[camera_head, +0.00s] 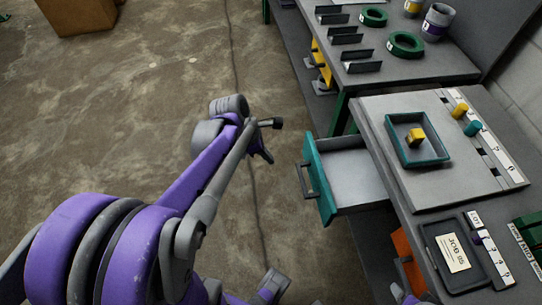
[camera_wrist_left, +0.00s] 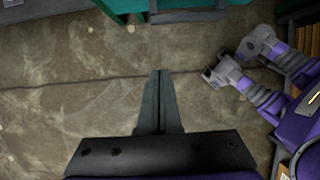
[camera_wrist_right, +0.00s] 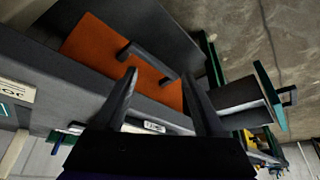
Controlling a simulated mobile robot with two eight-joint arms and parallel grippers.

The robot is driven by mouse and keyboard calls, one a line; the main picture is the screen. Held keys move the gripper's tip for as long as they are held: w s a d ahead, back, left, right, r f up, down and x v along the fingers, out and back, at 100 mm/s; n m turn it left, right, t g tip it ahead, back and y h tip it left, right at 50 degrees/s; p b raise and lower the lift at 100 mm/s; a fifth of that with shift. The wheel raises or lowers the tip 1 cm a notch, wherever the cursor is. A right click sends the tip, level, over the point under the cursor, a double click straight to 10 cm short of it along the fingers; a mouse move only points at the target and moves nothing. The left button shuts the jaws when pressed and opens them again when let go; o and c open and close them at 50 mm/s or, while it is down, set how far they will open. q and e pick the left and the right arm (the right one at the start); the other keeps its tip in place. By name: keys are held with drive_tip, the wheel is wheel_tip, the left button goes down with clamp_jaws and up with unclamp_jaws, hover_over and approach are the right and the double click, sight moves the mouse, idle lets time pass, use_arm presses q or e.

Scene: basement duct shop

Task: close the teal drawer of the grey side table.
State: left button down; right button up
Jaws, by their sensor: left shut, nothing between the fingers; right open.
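The teal drawer (camera_head: 322,180) of the grey side table (camera_head: 372,118) stands pulled out to the left, its pale interior showing empty. Its dark handle (camera_head: 303,181) faces the floor side. My left gripper (camera_head: 266,156) is shut and empty, in front of the drawer and apart from it. In the left wrist view its closed fingers (camera_wrist_left: 160,73) point toward the drawer front (camera_wrist_left: 128,5) and handle (camera_wrist_left: 187,15) at the top edge. My right gripper (camera_wrist_right: 160,77) is open and empty, near the lower orange drawer (camera_wrist_right: 120,60). The teal drawer (camera_wrist_right: 268,98) also shows there.
On the tabletop sit a teal tray (camera_head: 443,160) with a yellow block (camera_head: 416,137), and a dark job tray (camera_head: 432,240). The orange drawer (camera_head: 403,250) looks closed. A second bench (camera_head: 415,75) with green rings stands behind. The floor left of the drawer is clear.

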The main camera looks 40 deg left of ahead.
use_arm(q)
drive_tip(key=w+d+f+b, duration=0.1)
drive_tip(key=w+d+f, duration=0.3)
drive_tip(key=w+f, duration=0.1)
drive_tip(key=shift+d+f, duration=0.15)
drive_tip(key=shift+f, duration=0.55)
drive_tip(key=b, duration=0.2)
hover_over(346, 164)
drive_tip(key=shift+s+a, duration=0.35)
drive_tip(key=shift+s, duration=0.1)
drive_tip(key=shift+w+d, duration=0.4)
drive_tip(key=shift+w, duration=0.1)
drive_tip(key=shift+r, duration=0.15)
